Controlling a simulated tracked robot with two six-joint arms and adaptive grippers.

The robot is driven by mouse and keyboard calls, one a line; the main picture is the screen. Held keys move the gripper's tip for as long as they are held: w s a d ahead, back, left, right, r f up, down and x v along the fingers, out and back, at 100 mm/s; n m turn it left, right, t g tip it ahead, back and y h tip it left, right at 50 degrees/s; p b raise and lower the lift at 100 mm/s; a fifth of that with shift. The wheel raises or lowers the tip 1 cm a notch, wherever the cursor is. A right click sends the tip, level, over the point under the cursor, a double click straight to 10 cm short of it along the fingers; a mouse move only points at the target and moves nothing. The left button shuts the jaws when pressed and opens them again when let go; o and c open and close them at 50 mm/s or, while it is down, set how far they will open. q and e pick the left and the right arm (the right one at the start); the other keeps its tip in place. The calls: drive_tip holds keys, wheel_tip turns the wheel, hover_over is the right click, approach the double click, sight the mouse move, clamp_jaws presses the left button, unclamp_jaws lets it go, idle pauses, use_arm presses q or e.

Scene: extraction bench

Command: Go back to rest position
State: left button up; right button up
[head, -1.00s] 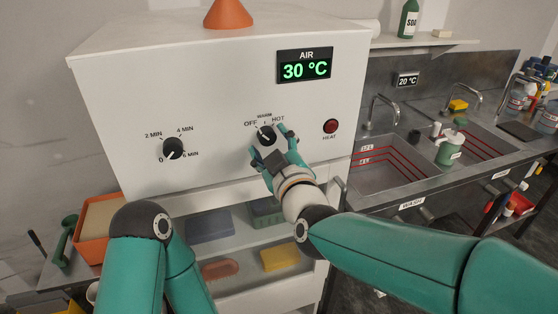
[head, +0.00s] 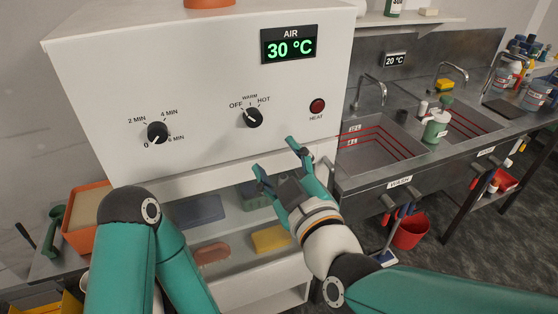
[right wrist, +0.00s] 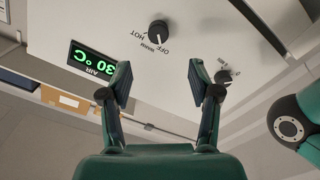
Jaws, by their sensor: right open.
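My right gripper (head: 277,160) is open and empty, in front of the white cabinet below the OFF/WARM/HOT knob (head: 253,117). It is clear of the knob. The right wrist view shows its two fingers (right wrist: 160,80) spread apart with nothing between them, and the knob (right wrist: 159,32) beyond them. The knob's white mark points to the upper left, toward the OFF side. My left arm (head: 130,235) comes in at the lower left, bent; its gripper is out of the picture.
The cabinet also has a minute dial (head: 157,132), a red HEAT lamp (head: 317,106) and an AIR display (head: 289,46) reading 30 °C. Below are shelves with a yellow block (head: 270,238). Sinks (head: 375,150) stand to the right. A red bucket (head: 410,231) is on the floor.

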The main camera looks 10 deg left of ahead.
drive_tip(key=w+d+f+m+g+h, duration=0.1)
drive_tip(key=w+d+f+m+h, duration=0.2)
drive_tip(key=d+f, duration=0.6)
drive_tip(key=w+d+f+m+g+h, duration=0.1)
drive_tip(key=w+d+f+h, duration=0.35)
drive_tip(key=f, duration=0.75)
drive_tip(key=s+d+f+m+g, duration=0.15)
drive_tip(key=d+f, duration=0.25)
drive_tip(key=f, duration=0.5)
drive_tip(key=s+d+f+m+g, duration=0.1)
drive_tip(key=s+d+f+g, duration=0.2)
drive_tip(key=f, duration=0.5)
drive_tip(key=s+f+m+g, duration=0.4)
drive_tip(key=s+f, duration=0.2)
drive_tip(key=s, duration=0.3)
drive_tip(key=s+d+f+m+g+y, duration=0.1)
drive_tip(key=s+f+m+g, duration=0.3)
drive_tip(key=s+f, duration=0.3)
drive_tip(key=s+m, duration=0.1)
drive_tip(key=s, duration=0.2)
drive_tip(key=shift+s+f, duration=0.2)
